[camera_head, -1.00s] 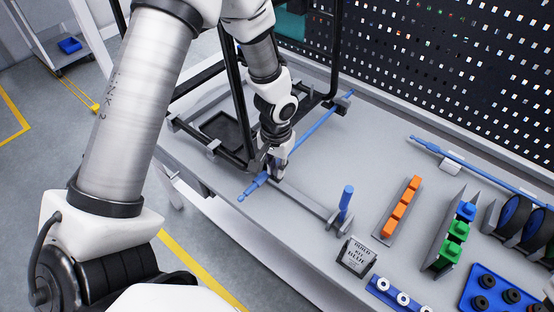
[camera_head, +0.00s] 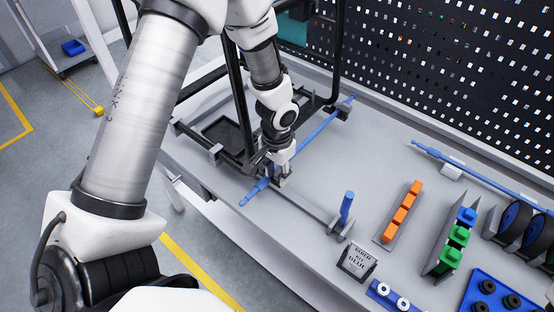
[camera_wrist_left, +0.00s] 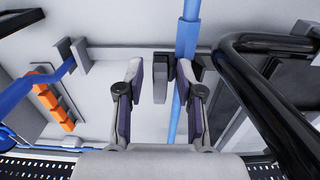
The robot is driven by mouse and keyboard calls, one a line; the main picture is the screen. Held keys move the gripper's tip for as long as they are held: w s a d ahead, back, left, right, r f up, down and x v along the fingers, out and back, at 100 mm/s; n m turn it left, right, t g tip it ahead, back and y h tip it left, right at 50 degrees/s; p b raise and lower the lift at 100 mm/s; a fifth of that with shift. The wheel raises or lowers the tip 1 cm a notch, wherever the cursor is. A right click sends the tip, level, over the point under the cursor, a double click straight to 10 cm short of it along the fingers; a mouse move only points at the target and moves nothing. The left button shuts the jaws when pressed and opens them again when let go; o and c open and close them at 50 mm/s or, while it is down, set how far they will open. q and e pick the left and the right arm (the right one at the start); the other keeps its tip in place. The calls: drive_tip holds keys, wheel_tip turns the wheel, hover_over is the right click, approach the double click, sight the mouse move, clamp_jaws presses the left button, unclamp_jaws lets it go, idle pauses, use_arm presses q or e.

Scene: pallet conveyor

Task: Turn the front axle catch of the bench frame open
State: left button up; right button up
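The bench frame (camera_head: 300,205) is a grey rail with uprights, lying on the bench. A blue axle (camera_head: 318,133) lies across it, its near end pointing to the lower left. My left gripper (camera_head: 274,174) reaches down over the front crossing of axle and rail and hides much of the catch there. In the left wrist view the fingers (camera_wrist_left: 161,85) stand apart, with a grey upright block (camera_wrist_left: 160,78), probably part of the front catch, between them. The blue axle (camera_wrist_left: 187,38) runs behind the right-hand finger. Contact cannot be told. My right gripper is not in view.
Black tubes (camera_head: 238,95) rise close beside my left arm. A blue upright pin (camera_head: 346,207) stands at the rail's right end. Bench surface between is clear.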

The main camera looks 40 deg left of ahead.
sight(277, 173)
use_arm(q)
drive_tip(key=shift+w, duration=0.1)
drive_tip(key=shift+r, duration=0.35)
wheel_tip(277, 173, up, 11)
drive_tip(key=shift+r, duration=0.15)
idle(0.4)
